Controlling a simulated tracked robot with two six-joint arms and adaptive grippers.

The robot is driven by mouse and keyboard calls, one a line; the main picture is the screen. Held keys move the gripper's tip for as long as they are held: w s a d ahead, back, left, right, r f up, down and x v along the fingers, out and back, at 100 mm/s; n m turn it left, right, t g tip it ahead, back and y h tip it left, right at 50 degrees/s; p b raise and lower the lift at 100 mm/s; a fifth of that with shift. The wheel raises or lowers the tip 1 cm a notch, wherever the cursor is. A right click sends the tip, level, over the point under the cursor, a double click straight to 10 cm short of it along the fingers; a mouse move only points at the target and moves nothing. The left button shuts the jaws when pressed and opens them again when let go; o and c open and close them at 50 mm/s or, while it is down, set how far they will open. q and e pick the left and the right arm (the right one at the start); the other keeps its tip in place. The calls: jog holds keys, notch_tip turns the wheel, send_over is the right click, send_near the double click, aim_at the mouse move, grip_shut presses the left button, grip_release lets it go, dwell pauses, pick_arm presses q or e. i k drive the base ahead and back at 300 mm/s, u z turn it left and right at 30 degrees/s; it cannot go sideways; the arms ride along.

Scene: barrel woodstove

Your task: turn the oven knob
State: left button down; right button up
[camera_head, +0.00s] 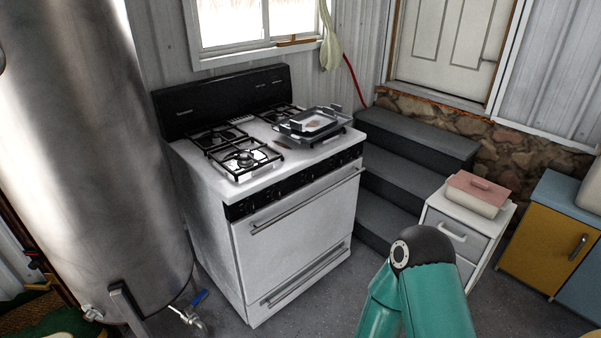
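A white oven (290,232) with a gas cooktop stands left of the middle in the head view. Its black control panel (295,183) runs along the front edge under the burners. The knobs on it are small and dark, and I cannot tell their positions. A long handle crosses the oven door below. My teal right arm comes in at the bottom, well in front of the oven and apart from it; its gripper is not visible. My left gripper is not in view.
A large metal tank (95,150) with a tap (188,318) stands left of the oven. A roasting pan (312,122) sits on the burners. Dark steps (400,165) and a white drawer cabinet (463,225) are to the right. Grey floor before the oven looks clear.

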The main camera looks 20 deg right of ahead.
aim_at(309, 175)
jog(key=z, duration=0.05)
jog(key=i, duration=1.35)
